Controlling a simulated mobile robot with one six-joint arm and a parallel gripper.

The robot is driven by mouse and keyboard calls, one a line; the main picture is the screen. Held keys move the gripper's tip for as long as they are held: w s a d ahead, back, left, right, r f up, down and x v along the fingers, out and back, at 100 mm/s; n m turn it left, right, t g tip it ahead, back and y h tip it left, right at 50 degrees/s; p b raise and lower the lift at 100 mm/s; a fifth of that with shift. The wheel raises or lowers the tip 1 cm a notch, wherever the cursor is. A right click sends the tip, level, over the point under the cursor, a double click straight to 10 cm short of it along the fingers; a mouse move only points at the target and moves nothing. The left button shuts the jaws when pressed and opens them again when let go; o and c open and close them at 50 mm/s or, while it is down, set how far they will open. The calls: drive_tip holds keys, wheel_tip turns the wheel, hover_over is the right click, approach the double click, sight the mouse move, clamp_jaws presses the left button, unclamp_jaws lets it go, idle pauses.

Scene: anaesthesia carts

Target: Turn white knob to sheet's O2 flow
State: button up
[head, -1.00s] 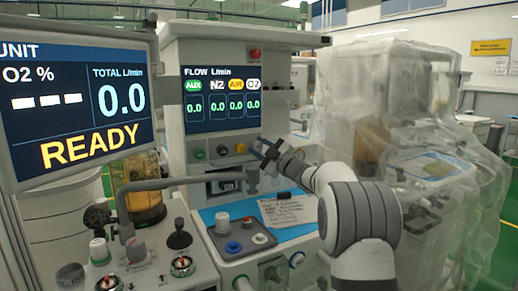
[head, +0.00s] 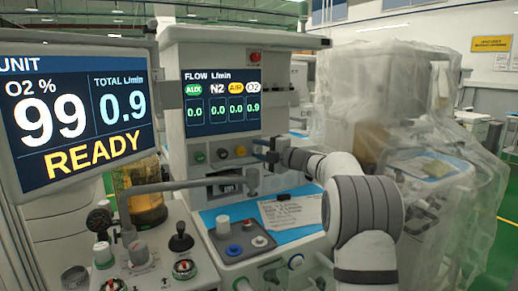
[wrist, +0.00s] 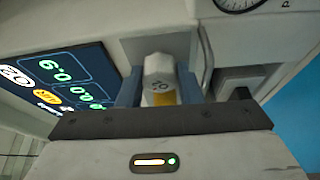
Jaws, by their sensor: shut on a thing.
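The white O2 knob (wrist: 158,70) shows in the wrist view between the two blue fingers of my gripper (wrist: 159,90), which is shut on it. In the head view my gripper (head: 265,150) is at the right end of the knob row and hides the white knob. The flow display (head: 222,101) reads 0.9 under the white O2 label and 0.0 under AUX, N2 and AIR. The sheet (head: 292,211) lies on the blue work surface; its writing is too small to read.
Green (head: 199,157), black (head: 223,154) and yellow (head: 240,151) knobs sit left of my gripper. The large monitor (head: 75,110) reads O2 99 %, total 0.9, READY. A jointed metal bar (head: 190,184) crosses below the knobs. A plastic-covered cart (head: 400,130) stands at right.

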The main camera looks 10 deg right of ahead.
drive_tip(key=shift+f, duration=0.15)
idle(0.4)
drive_tip(key=o, duration=0.7)
drive_tip(key=v, duration=0.8)
drive_tip(key=shift+w, duration=0.1)
